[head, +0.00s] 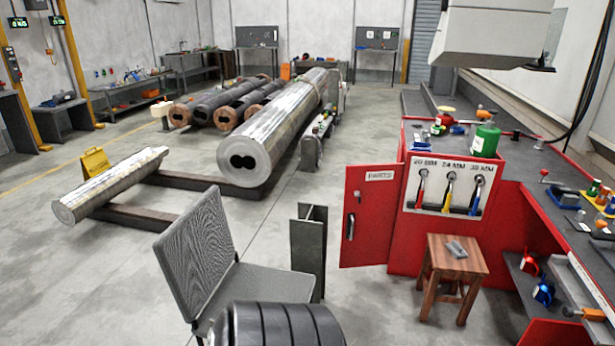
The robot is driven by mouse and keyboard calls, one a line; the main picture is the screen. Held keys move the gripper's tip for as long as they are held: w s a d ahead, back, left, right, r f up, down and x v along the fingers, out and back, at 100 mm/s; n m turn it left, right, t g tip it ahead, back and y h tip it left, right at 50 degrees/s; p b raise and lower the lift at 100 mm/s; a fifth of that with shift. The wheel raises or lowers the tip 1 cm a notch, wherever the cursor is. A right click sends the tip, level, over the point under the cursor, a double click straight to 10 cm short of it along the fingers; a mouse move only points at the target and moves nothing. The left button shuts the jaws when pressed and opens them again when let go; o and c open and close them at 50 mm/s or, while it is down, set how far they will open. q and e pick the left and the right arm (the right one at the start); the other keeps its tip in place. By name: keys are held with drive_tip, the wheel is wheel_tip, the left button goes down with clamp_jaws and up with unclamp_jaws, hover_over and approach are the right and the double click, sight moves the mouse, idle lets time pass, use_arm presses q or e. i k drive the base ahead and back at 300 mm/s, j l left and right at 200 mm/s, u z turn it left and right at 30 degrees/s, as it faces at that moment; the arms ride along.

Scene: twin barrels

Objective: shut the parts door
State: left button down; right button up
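The parts door (379,220) is a red panel with a white label reading PARTS and a dark upright handle. It stands open, swung out to the left of the red cabinet (405,255), with its right edge against the cabinet's front left corner. The inside of the parts compartment is hidden from this angle. Neither of my grippers shows in the head view, and nothing is seen touching the door.
A wooden stool (452,268) with a small grey item on top stands before the cabinet, right of the door. A grey chair (200,255) and a dark upright stand (307,250) are left of the door. Large metal barrels (280,120) lie farther back.

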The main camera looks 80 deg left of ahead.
sight(368, 226)
drive_tip(key=i+j+u, duration=0.2)
drive_tip(key=u, duration=0.2)
drive_tip(key=i+u, duration=0.85)
drive_tip(key=i+l+u, duration=0.1)
drive_tip(key=i+u, duration=0.3)
drive_tip(key=k, duration=0.1)
